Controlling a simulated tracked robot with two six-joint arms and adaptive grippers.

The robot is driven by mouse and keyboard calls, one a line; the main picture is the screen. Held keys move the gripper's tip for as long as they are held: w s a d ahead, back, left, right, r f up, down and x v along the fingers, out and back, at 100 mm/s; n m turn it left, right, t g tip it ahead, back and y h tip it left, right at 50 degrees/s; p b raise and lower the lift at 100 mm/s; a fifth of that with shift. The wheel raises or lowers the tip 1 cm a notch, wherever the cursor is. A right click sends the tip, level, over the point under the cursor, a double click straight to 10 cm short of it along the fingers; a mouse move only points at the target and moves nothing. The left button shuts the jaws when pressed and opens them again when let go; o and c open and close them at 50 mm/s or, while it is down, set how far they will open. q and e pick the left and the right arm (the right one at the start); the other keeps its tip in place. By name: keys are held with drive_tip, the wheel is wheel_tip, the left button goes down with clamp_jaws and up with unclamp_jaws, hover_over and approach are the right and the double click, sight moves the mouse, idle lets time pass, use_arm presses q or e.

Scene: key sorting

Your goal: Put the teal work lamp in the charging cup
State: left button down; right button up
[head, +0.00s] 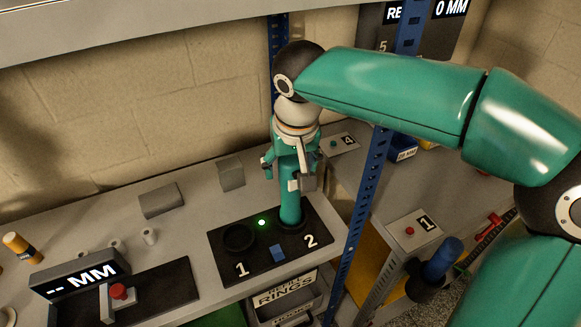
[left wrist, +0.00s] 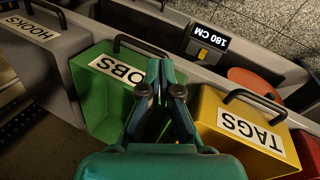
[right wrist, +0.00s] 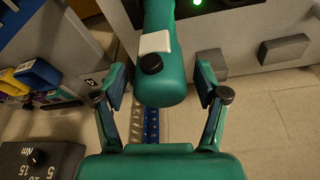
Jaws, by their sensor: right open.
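The teal work lamp (head: 291,203) stands upright with its lower end in the right-hand charging cup (head: 304,229), by the number 2 on the black base. The right gripper (head: 289,174) is open around the lamp's upper part. In the right wrist view the lamp (right wrist: 160,75), with a white patch and a black knob, lies between the spread fingers of the right gripper (right wrist: 161,98), with gaps on both sides. The left gripper (left wrist: 160,72) shows only in the left wrist view, its fingertips together, over a green bin (left wrist: 97,115) and a yellow bin (left wrist: 240,110).
The left cup (head: 238,238), by number 1, is empty. A green light (head: 262,222) glows between the cups. A blue block (head: 278,253) lies on the base's front. A blue post (head: 362,190) rises to the right. Grey blocks (head: 160,201) stand at the back left.

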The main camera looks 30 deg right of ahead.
drive_tip(key=v, duration=0.3)
drive_tip(key=shift+s+a+r, duration=0.1)
drive_tip(key=shift+r, duration=0.25)
use_arm(q)
wheel_tip(320, 180, down, 3)
drive_tip(key=b, duration=0.3)
use_arm(e)
drive_tip(key=s+a, duration=0.3)
drive_tip(key=s, duration=0.8)
drive_tip(key=shift+s, duration=0.35)
drive_tip(key=shift+a, duration=0.1)
